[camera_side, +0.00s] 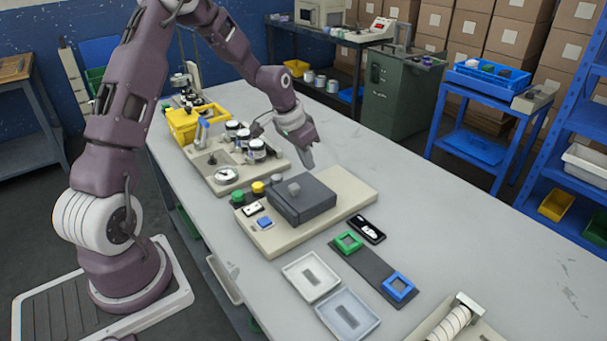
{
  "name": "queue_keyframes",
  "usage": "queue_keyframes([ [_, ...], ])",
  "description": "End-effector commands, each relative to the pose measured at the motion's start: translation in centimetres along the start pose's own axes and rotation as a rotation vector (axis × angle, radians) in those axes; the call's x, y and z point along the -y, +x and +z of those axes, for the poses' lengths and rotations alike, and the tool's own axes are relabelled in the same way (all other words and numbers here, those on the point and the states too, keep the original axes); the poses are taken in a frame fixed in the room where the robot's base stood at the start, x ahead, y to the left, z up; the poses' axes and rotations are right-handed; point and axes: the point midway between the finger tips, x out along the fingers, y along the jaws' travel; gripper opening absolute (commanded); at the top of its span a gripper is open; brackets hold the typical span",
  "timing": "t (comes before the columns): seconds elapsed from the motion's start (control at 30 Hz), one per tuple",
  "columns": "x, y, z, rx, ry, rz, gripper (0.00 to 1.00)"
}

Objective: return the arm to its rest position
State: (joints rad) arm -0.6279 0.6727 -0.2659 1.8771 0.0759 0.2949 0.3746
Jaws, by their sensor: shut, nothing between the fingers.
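My gripper (309,160) is at the end of my purple arm, above the grey table. It points down and to the right and is shut, with nothing between its fingers. It hangs just behind a beige machine base (358,187) with a dark grey block (302,203) on top. I see a clear gap between the fingers' tips and the block's knob. The arm is bent at the elbow and reaches out over the table from its base at the left.
A plate with several dark round parts (258,150) and a yellow bin (184,124) stand left of my gripper. The table's right side (450,230) is clear.

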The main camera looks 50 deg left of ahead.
Motion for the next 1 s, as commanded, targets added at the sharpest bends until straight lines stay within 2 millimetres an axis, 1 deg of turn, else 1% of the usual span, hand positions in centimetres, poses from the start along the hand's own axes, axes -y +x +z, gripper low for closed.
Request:
queue_keyframes([
  [0.03,0.1,-1.4,-0.1,-0.005,0.000,-0.003,0.00],
  [0.1,0.1,-3.0,-0.1,-0.005,0.000,-0.002,0.00],
  [0.2,0.0,-4.7,-0.1,-0.004,0.000,-0.001,0.00],
  [0.3,-0.1,-5.7,-0.1,-0.003,0.002,-0.002,0.00],
  [0.37,-0.9,-7.0,0.0,-0.003,0.014,-0.011,0.00],
  [0.47,-4.2,-11.6,1.0,-0.005,0.046,-0.048,0.00],
  [0.5,-6.0,-14.0,2.0,-0.009,0.058,-0.066,0.00],
  [0.57,-8.7,-17.6,4.2,-0.021,0.064,-0.088,0.00],
  [0.6,-10.3,-19.8,6.0,-0.034,0.064,-0.097,0.00],
  [0.67,-12.5,-22.8,9.2,-0.057,0.057,-0.100,0.00],
  [0.7,-13.7,-24.4,11.3,-0.076,0.049,-0.094,0.00],
  [0.8,-15.7,-26.9,16.4,-0.114,0.025,-0.059,0.00],
  [0.83,-16.1,-27.3,17.7,-0.122,0.020,-0.047,0.00],
  [0.9,-16.7,-27.9,19.9,-0.137,0.010,-0.020,0.00],
  [1.0,-17.0,-28.1,21.6,-0.145,0.001,0.002,0.00],
])
